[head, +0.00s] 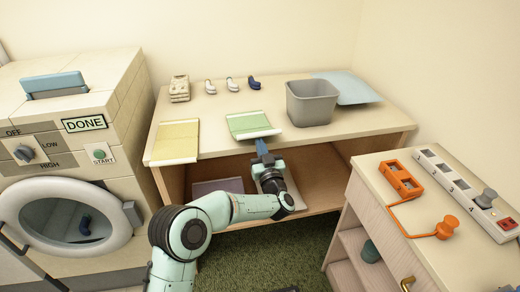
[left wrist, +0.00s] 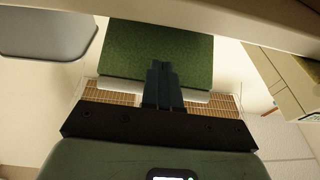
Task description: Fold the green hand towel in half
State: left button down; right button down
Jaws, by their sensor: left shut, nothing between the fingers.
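The green hand towel (head: 248,121) lies near the front edge of the wooden table, with a crease or band across its front part. My left gripper (head: 262,147) is shut and empty, just below the front of the towel, at the table's front edge. I cannot tell whether its fingertips touch the towel. In the left wrist view the dark fingers (left wrist: 163,85) are together in front of a dark green textured patch (left wrist: 155,45). I cannot tell whether that patch is the towel or the carpet. My right gripper is not in view.
A yellow towel (head: 176,142) lies left of the green one. A grey bin (head: 312,103) stands to its right, before a blue sheet (head: 347,87). Several small items line the table's back. A washer (head: 100,150) stands left, and a cabinet (head: 440,215) with orange devices right.

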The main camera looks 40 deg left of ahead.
pick_arm(q)
jog(key=shift+r, duration=0.1)
jog(key=shift+w+a+r+p, duration=0.5)
jog(key=shift+a+r, duration=0.1)
jog(key=shift+r, duration=0.3)
jog(key=shift+w+a+r+p, duration=0.4)
jog(key=shift+a+r+p, duration=0.2)
jog(key=shift+r, duration=0.25)
jog(key=shift+w+a+r+p, duration=0.45)
jog(key=shift+a+r, duration=0.15)
jog(key=shift+r, duration=0.3)
